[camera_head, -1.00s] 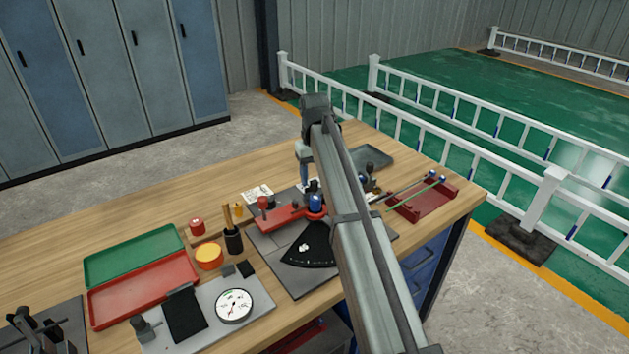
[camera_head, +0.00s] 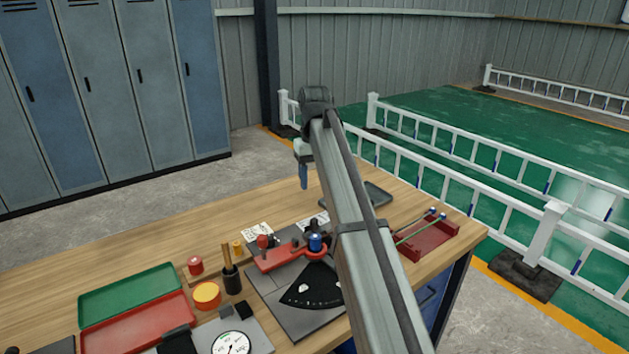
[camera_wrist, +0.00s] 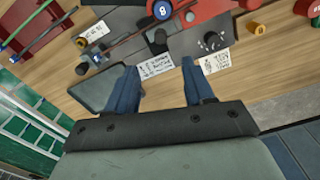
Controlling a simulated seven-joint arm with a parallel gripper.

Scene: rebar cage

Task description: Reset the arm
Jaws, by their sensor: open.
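My gripper (camera_wrist: 160,88) is open and empty in the wrist view, its two blue fingers apart above the wooden bench. In the head view my gripper (camera_head: 303,182) hangs pointing down over the back of the bench, clear of its top. My own arm hides part of the bench in the head view. The red bending tool (camera_head: 280,257) with a blue roller stands on its grey base plate in front of the gripper. It shows upside down at the top of the wrist view (camera_wrist: 200,12).
A dark grey tray (camera_head: 377,194) lies behind my arm. A maroon rack (camera_head: 432,240) holding thin rods is at the right. Green (camera_head: 130,293) and red (camera_head: 122,330) trays, a white dial gauge (camera_head: 232,345) and an orange-topped round container (camera_head: 206,294) are at the left. White fencing (camera_head: 450,185) stands behind.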

